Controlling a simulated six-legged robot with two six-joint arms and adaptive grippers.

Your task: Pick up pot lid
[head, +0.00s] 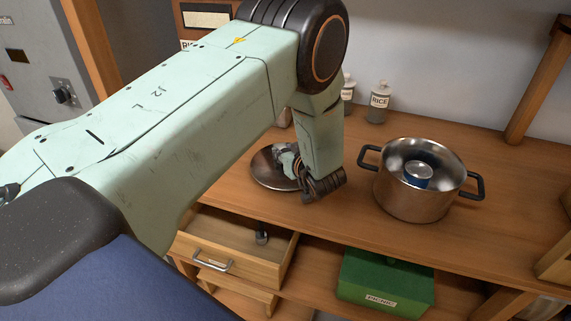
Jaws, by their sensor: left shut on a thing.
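The pot lid (262,172) is a round dark metal disc at the counter's front edge, left of the pot. My left arm reaches over from the left and bends down to it. My left gripper (291,164) is shut on the pot lid near its middle; the fingers and wrist hide the lid's right part. I cannot tell whether the lid touches the counter or hangs just above it. My right gripper is not in view.
A metal pot (405,204) with black side handles stands open on the wooden counter (335,220), holding something blue and silver. A bottle labelled RICE (379,103) stands behind. Below are an open drawer (245,262) and a green PICNIC box (385,285).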

